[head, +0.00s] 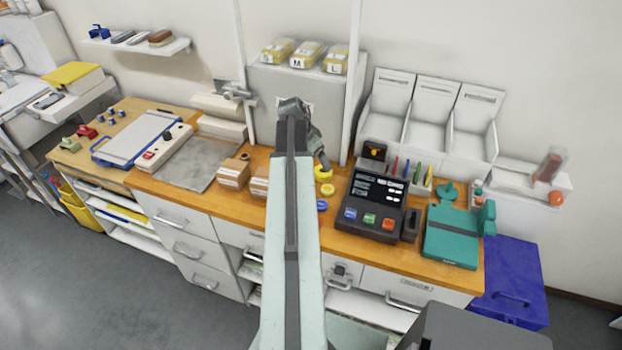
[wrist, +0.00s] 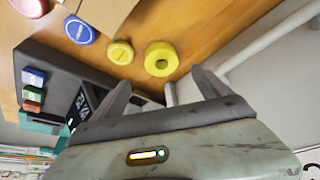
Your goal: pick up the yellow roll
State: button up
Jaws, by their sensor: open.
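The yellow roll (head: 324,174), a ring with a hole in its middle, lies flat on the wooden counter. In the head view my gripper partly covers it. In the wrist view the whole yellow roll (wrist: 161,47) shows just beyond the fingertips. My gripper (wrist: 163,88) is open and empty, its two fingers pointing toward the roll with the roll roughly between their lines. In the head view my gripper (head: 324,163) is close above the roll; whether it touches cannot be told.
A yellow disc (wrist: 120,52) and a blue disc (wrist: 78,30) lie beside the roll. A dark device (head: 374,208) with coloured buttons stands to the right. Cardboard boxes (head: 233,174) stand to the left. A white upright post (head: 352,90) rises behind the roll.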

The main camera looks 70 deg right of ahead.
aim_at(322, 170)
jog(key=shift+w+f, duration=0.3)
jog(key=shift+f, duration=0.1)
jog(key=b+x, duration=0.7)
jog(key=x, duration=0.1)
jog(key=shift+w+a, duration=0.1)
jog(key=shift+r, duration=0.15)
jog(key=c, duration=1.5)
